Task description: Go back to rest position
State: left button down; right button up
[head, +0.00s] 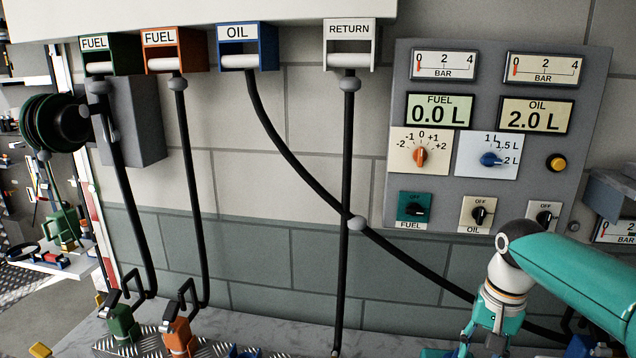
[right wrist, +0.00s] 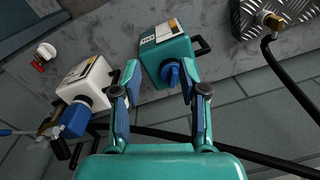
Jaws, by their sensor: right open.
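My right gripper (right wrist: 159,70) is open in the right wrist view, its two fingers spread apart. A teal tank (right wrist: 160,45) with a blue cap lies just beyond and between the fingertips; I cannot tell whether they touch it. A white tank (right wrist: 84,78) with a blue cap stands to its left. In the head view my right arm comes in from the right, and its wrist (head: 505,290) points down at the bottom edge, with the fingertips not clearly visible. My left arm and gripper are not in view.
A grey control panel (head: 390,75) with gauges and knobs hangs close behind my right arm. Black hoses run down from the FUEL, OIL and RETURN holders (head: 349,45). Green (head: 123,325) and orange (head: 180,336) nozzles stand at the lower left. A hose reel (head: 55,122) hangs at left.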

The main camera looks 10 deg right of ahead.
jog(key=a+f+n+y, duration=0.1)
jog(key=a+f+n, duration=0.1)
jog(key=a+f, duration=0.65)
jog(key=a+f+n+y, duration=0.1)
jog(key=a+f, duration=0.2)
jog(key=f, duration=1)
jog(key=s+a+f+n+y, duration=0.1)
jog(key=s+a+f, duration=0.4)
jog(key=s+f, duration=0.35)
jog(key=s+a+f+n, duration=0.1)
jog(key=s+a+f, duration=0.4)
jog(key=s+f, duration=0.4)
notch_tip(320, 180, down, 8)
jog(key=b, duration=0.9)
jog(key=shift+s+d+f+b, duration=0.15)
jog(key=shift+s+b, duration=0.1)
jog(key=shift+b, duration=0.15)
